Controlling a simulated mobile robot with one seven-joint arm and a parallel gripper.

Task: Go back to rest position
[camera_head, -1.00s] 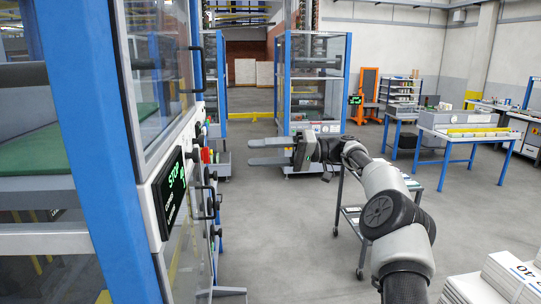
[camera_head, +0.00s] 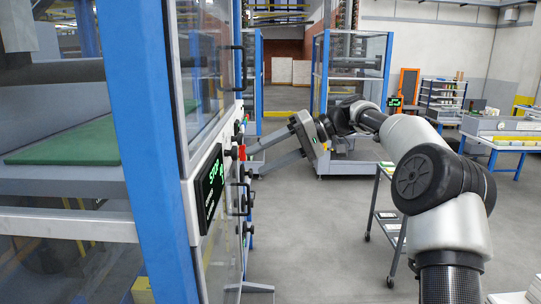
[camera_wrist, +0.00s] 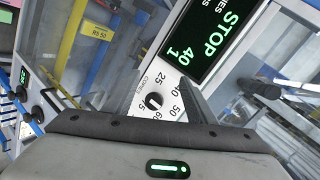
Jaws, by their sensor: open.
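My gripper (camera_head: 272,146) is at the end of my arm in the middle of the head view. Its two long fingers are apart and point left toward the control panel of the stacker; nothing shows between them. The panel has a black display (camera_head: 209,188) reading STOP in green, with several knobs and buttons beside it. I cannot tell whether a finger touches the panel.
The blue-framed stacker (camera_head: 140,150) with glass doors and protruding handles (camera_head: 240,198) stands close at left. A wheeled cart (camera_head: 385,215) stands right of centre, partly behind my arm. Another stacker (camera_head: 350,85) is behind. Grey floor (camera_head: 310,240) is clear in front.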

